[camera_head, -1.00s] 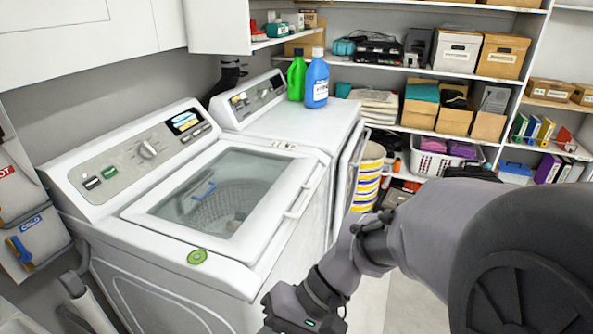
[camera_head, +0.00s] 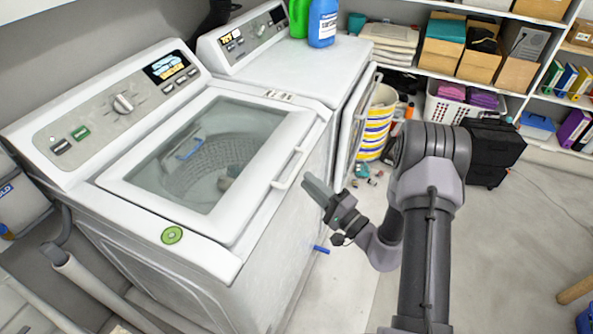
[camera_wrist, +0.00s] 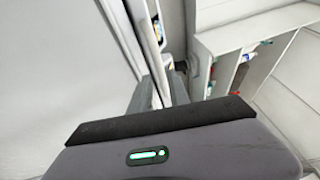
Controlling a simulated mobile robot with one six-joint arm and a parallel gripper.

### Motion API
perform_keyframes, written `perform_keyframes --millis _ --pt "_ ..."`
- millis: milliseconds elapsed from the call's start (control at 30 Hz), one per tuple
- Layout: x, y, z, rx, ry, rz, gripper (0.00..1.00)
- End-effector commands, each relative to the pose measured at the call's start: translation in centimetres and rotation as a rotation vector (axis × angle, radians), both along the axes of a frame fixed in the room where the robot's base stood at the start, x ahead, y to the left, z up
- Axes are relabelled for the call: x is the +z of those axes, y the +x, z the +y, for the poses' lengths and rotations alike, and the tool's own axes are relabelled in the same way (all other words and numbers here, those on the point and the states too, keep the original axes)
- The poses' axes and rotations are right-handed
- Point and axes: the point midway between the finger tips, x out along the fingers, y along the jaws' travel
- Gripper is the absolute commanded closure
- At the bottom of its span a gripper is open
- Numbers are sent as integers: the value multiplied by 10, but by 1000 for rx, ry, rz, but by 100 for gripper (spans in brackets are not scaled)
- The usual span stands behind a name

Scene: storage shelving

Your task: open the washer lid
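The washer (camera_head: 250,262) stands at the left of the head view. Its lid (camera_head: 222,240) is closed flat on top, a white frame around a clear glass panel (camera_head: 215,150). Through the glass I see the perforated drum and a few items inside. The white lid handle (camera_head: 291,170) runs along the lid's right edge. My gripper (camera_head: 312,188) is just right of the handle in the picture, pointing toward it, with no clear contact. The wrist view shows my dark gripper body with a green light; whether the fingers are apart is unclear.
A second white machine (camera_head: 305,72) stands behind the washer, with green and blue bottles (camera_head: 322,22) on it and its front door (camera_head: 352,125) ajar. Floor (camera_head: 480,240) on the right is mostly clear.

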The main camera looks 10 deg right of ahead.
Motion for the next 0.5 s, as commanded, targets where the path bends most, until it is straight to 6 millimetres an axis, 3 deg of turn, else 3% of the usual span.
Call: perform_keyframes --millis 200,500 --pt "7 37 23 4 -1 -1 78" --pt "11 51 31 1 1 0 78"
